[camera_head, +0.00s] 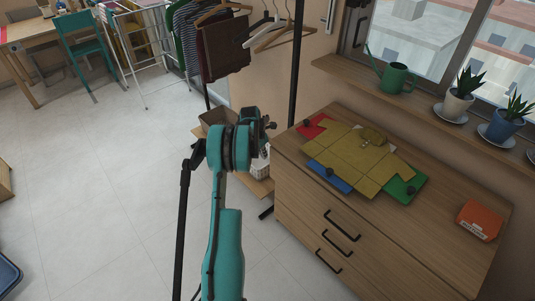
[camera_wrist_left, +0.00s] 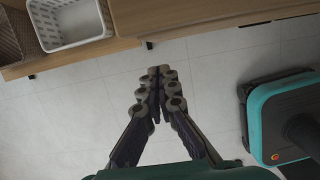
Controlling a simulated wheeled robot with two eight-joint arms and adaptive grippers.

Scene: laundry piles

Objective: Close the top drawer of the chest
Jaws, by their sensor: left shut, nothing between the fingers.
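The wooden chest (camera_head: 300,205) stands at the right in the head view. Its top drawer (camera_head: 310,190) has a dark handle (camera_head: 342,224), with two more handles below. The top drawer front looks about flush with the fronts below, and I see no open gap. My left gripper (camera_head: 269,125) is near the chest's far left corner, away from the top handle; whether it touches the chest is unclear. In the left wrist view my left gripper (camera_wrist_left: 158,72) has its fingers together and empty, over floor beside a wooden edge. My right gripper is not in view.
A white basket (camera_wrist_left: 72,22) sits on a low wooden shelf (camera_wrist_left: 150,15). A clothes rail (camera_head: 297,50) stands behind.

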